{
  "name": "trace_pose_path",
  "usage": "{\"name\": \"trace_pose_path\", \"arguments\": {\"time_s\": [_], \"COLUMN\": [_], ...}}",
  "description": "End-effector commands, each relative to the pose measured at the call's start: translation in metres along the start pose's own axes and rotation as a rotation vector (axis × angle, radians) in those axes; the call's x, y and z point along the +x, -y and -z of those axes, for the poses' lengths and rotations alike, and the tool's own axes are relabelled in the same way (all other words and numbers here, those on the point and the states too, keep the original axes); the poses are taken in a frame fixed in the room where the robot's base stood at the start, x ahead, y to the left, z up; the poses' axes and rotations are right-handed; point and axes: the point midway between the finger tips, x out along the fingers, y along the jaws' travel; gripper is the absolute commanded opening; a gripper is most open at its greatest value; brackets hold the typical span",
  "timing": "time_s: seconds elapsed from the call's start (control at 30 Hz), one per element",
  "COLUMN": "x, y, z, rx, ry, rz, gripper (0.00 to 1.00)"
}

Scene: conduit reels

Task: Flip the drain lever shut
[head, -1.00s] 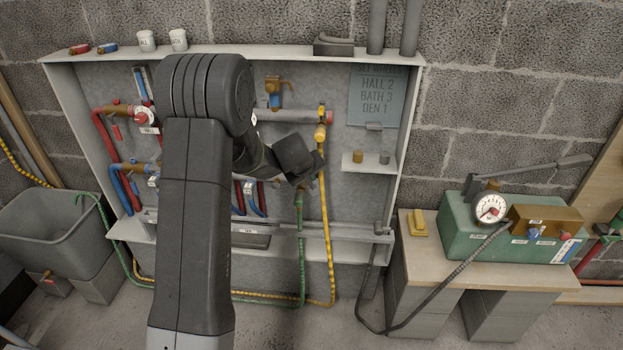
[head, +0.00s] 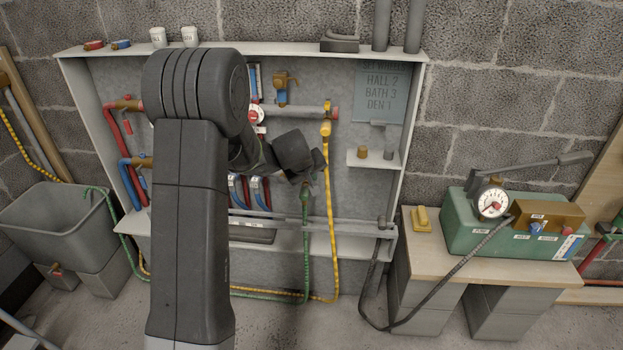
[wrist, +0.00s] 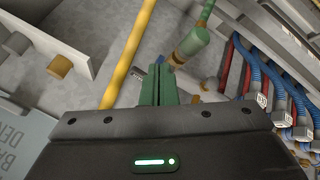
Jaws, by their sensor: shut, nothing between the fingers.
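My gripper (wrist: 158,88) is shut, its two green fingers together with nothing between them in the wrist view. In the head view the dark gripper end (head: 318,166) is in front of the cabinet, just above the green hose's top. A green hose fitting (wrist: 192,48) with a brass collar (wrist: 174,62) lies just beyond the fingertips. A small grey metal piece (wrist: 138,72) shows left of the fingers; it may be the drain lever, but most of it is hidden. I cannot tell the lever's position or whether the fingers touch it.
A yellow hose (wrist: 131,50) runs close by left of the fingers and hangs down the cabinet in the head view (head: 329,220). Red and blue pipes (wrist: 262,75) are to the right in the wrist view. A small shelf (head: 372,164) and a bench (head: 412,250) stand right.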

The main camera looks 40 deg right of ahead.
Motion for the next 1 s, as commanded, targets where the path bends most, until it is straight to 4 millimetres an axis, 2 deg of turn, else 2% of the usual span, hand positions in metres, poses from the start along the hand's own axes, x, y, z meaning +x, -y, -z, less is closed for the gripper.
{"name": "trace_pose_path", "arguments": {"time_s": [0.03, 0.2, 0.43, 0.6, 1.0], "x": [-0.011, -0.039, -0.068, -0.075, -0.075], "y": [-0.005, -0.018, -0.030, -0.032, -0.032], "z": [0.000, -0.006, -0.014, -0.017, -0.017], "rx": [0.001, 0.001, 0.002, 0.000, 0.000], "ry": [0.000, -0.001, 0.001, 0.002, 0.002], "rz": [-0.001, -0.001, 0.000, 0.001, 0.001], "gripper": [0.00, 0.00, 0.00, 0.00, 0.00]}}
